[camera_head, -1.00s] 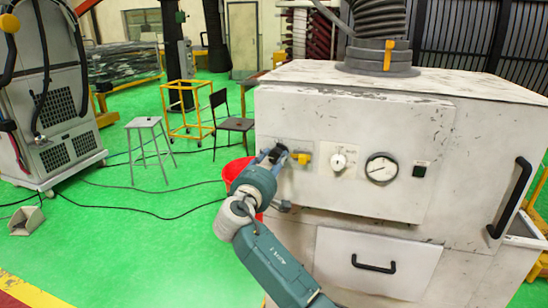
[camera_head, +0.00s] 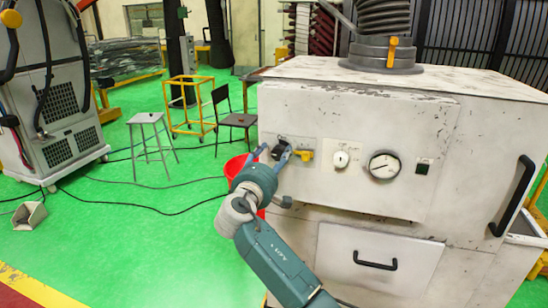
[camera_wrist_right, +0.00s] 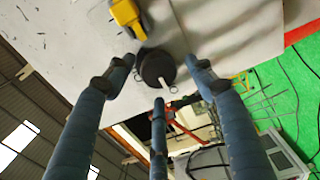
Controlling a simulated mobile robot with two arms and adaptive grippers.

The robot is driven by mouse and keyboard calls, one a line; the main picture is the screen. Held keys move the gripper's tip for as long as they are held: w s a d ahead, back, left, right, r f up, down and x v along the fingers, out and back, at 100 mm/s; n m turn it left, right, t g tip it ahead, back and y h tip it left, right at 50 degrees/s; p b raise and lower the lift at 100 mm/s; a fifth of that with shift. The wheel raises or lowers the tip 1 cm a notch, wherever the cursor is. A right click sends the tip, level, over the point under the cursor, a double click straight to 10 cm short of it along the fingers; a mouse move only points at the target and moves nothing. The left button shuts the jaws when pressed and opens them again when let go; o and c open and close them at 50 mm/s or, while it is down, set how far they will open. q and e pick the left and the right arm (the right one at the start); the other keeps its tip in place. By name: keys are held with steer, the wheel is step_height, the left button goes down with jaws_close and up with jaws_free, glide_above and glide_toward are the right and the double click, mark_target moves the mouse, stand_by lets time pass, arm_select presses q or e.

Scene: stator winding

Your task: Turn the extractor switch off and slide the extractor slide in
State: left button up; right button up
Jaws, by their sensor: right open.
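A white extractor cabinet (camera_head: 345,110) fills the right half of the head view. A black rotary switch (camera_wrist_right: 157,67) with a pale pointer line sits at the left of its front panel. My right gripper (camera_head: 271,153) is open in front of this switch. In the right wrist view its fingers (camera_wrist_right: 160,82) are spread around the switch, with a visible gap on each side. An orange tab (camera_head: 391,52), possibly the extractor slide, stands upright on the grey duct collar (camera_head: 380,66) on top of the cabinet. My left gripper is out of view.
A yellow lever (camera_head: 304,155) is close to the right of the switch; a white knob (camera_head: 341,159) and a gauge (camera_head: 383,166) are further right. A red bucket (camera_head: 236,168) stands behind my right gripper.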

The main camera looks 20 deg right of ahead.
steer(key=v, duration=1.2)
step_height(320, 180, down, 19)
steer(key=w+n+g+y, duration=0.2)
steer(key=y, duration=0.1)
steer(key=s+f+g+y, duration=0.2)
steer(key=s+f, duration=0.2)
steer(key=f, duration=0.8)
steer(key=s+f+g+y, duration=0.1)
steer(key=s+f, duration=0.2)
steer(key=f, duration=0.9)
steer(key=s+d+f+m+g+y+b, duration=0.1)
steer(key=s+d+f+m+g+y, duration=0.2)
steer(key=s+f, duration=1.55)
steer(key=s+d+f+m+g, duration=0.1)
steer(key=s+f, duration=0.4)
steer(key=s, duration=0.7)
steer(key=s+d+f+m+g, duration=0.2)
steer(key=s+f, duration=0.4)
steer(key=s, duration=0.6)
steer(key=s+d+f+m+g+y, duration=0.1)
steer(key=s+f+m, duration=0.4)
steer(key=s, duration=0.7)
steer(key=shift+d+f+g+b, duration=0.35)
steer(key=shift+d+f+g, duration=0.35)
steer(key=shift+g, duration=0.3)
